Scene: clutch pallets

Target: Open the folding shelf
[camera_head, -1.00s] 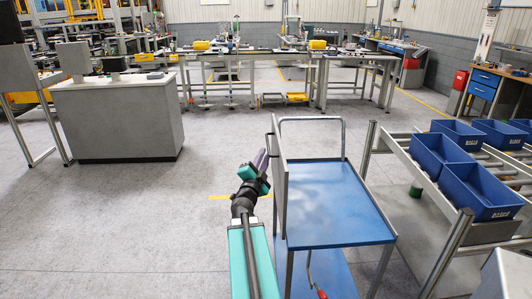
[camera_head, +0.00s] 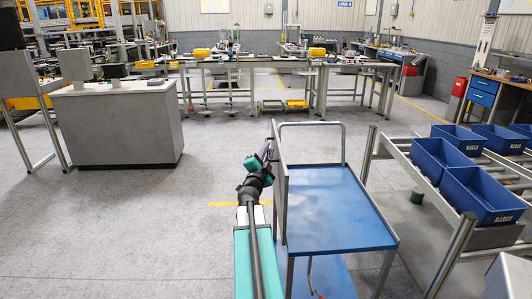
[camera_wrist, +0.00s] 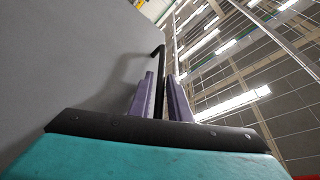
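The blue-topped cart (camera_head: 330,205) stands at centre right. A narrow grey upright panel (camera_head: 280,185) along its left side seems to be the folding shelf, seen nearly edge-on. In the wrist view the grey panel (camera_wrist: 70,60) fills the left, with a black bar-like handle (camera_wrist: 161,60) bent at its top. My gripper (camera_head: 267,148) is beside the panel's far upper part. In the wrist view its purple fingers (camera_wrist: 160,76) stand apart on either side of the handle. Contact with the handle cannot be made out.
A roller rack (camera_head: 465,235) with several blue bins (camera_head: 482,193) stands right of the cart. A grey cabinet (camera_head: 115,125) is at the left, and workbenches (camera_head: 260,62) run along the back. The floor left of the cart is clear.

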